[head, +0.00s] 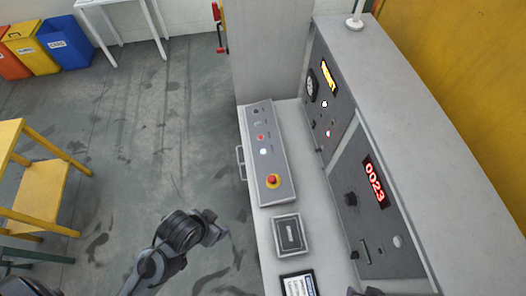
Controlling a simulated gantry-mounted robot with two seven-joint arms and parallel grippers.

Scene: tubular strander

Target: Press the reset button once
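A sloped grey control box (280,160) lies on the console ledge. It carries a row of small controls: a dark one near the top, a red button (261,137), a white lit button (263,151) and a red emergency stop (273,181) on a yellow ring. The labels are too small to read, so I cannot tell which is the reset button. My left gripper (218,235) is over the floor, left of the console and apart from it; its fingers are not clear. Small dark parts at the bottom edge, right of centre, may be my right gripper (368,291).
The upright panel has a yellow display (328,77), a white lit button (324,104) and a red counter display (374,182) reading 0023. A grey box (289,234) and a framed card (298,284) lie on the ledge. A handle (240,163) sticks out left. A yellow stand (40,190) is at left.

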